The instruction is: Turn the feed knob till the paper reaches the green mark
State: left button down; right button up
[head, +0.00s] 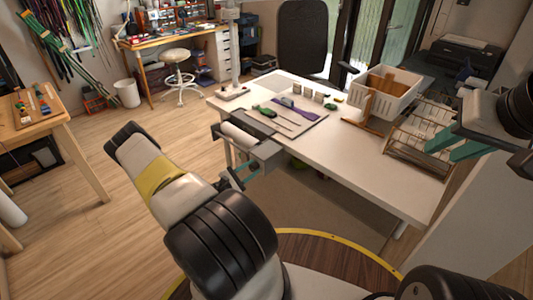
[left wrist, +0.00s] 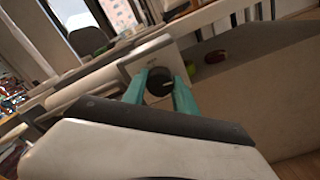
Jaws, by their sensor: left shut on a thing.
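The feed unit, a grey box with a white paper roll (head: 240,136), is fixed at the left end of the white table's near edge. Its black round feed knob (left wrist: 160,82) shows in the left wrist view on a pale plate. My left gripper (head: 232,178) reaches the unit's near side; in the left wrist view its teal fingers (left wrist: 161,92) are on both sides of the knob, shut on it. The knob is hidden in the head view. I cannot make out the paper's edge or the green mark. My right gripper (head: 453,148) is open and empty above the table's right end.
The white table (head: 375,150) holds a grey mat (head: 310,122) with tools, a white basket (head: 402,92) and a wire rack (head: 415,150). The rack is close to my right gripper. A stool (head: 177,56) and workbench stand behind; the wooden floor at left is clear.

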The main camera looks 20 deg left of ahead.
pick_arm(q)
jog(key=m, duration=0.4)
jog(key=shift+f+m, duration=0.1)
jog(key=shift+m, duration=0.2)
jog(key=m, duration=0.3)
jog(key=shift+m, duration=0.4)
jog(key=m, duration=0.4)
jog(key=shift+a+f, duration=0.1)
jog(key=m, duration=0.4)
jog(key=shift+m, duration=0.4)
jog(key=c, duration=1)
grip_release()
jog(key=shift+o, duration=0.2)
